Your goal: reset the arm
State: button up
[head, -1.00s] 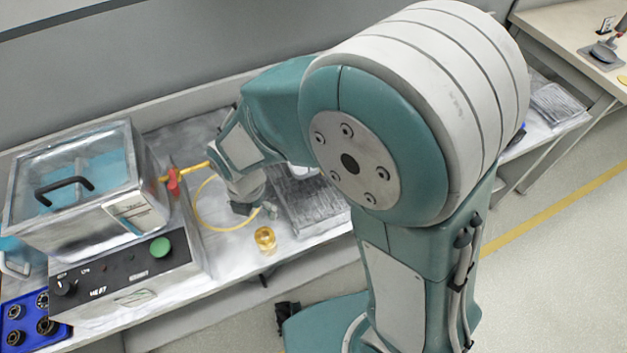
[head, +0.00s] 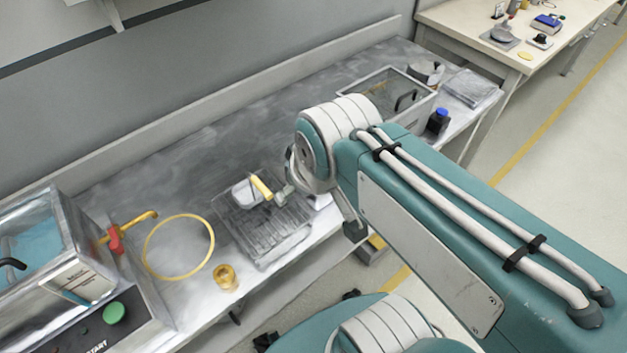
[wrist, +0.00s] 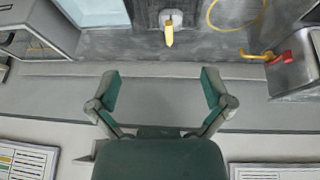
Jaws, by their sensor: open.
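My gripper (wrist: 161,90) shows in the wrist view with its two fingers spread wide. Nothing is between them. In the head view my arm comes in from the right and bends over the front of the bench (head: 330,85). The fingers are hard to make out there. A small grey-white container with a yellow handle (head: 262,188) stands on the ribbed drain tray (head: 270,240), left of my wrist. The same yellow handle (wrist: 169,36) shows at the top of the wrist view, beyond the fingers and apart from them.
A yellow ring (head: 147,252) of tubing and a brass cup (head: 225,278) lie left of the tray. The bath with a red-handled tap (head: 115,240) stands at left. A lidded glass box (head: 385,95) and a blue-capped bottle (head: 438,120) stand at right. The bench behind the tray is clear.

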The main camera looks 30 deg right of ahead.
jog(key=m, duration=0.1)
jog(key=s+d+m, duration=0.1)
jog(key=shift+s+d+r+m, duration=0.1)
jog(key=shift+s+r+m, duration=0.2)
jog(key=shift+r, duration=0.1)
